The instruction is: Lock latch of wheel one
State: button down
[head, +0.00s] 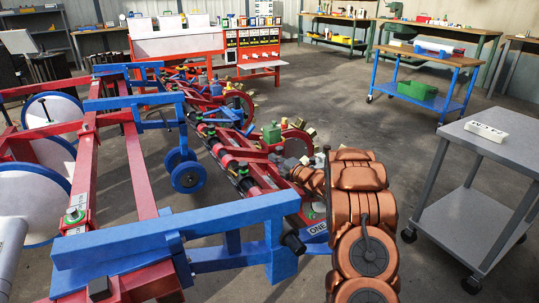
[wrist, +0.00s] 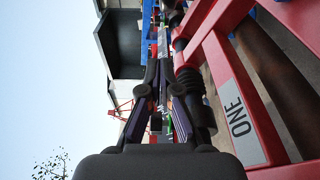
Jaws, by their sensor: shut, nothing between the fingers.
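The label ONE (head: 319,228) of wheel one's unit is partly covered by my copper-coloured arm in the head view. In the wrist view, the same word is on a white plate (wrist: 238,115) on a red frame (wrist: 208,62). My gripper (wrist: 159,70) is shut and empty, pointing away along the planter beside that frame. A dark ribbed cylinder (wrist: 192,92) lies just right of the fingers; I cannot tell whether they touch it. The latch cannot be made out clearly in either view. My arm hides the gripper in the head view.
The planter's blue beam (head: 170,236) and red bars (head: 140,165) fill the left and middle. A grey cart (head: 468,131) stands on the right, with a blue-framed cart (head: 440,62) behind it. The floor between the planter and carts is open.

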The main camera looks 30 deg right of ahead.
jog(key=shift+s+d+p, duration=0.2)
jog(key=shift+s, duration=1.05)
jog(key=shift+s+d+p, duration=0.2)
jog(key=shift+s, duration=1)
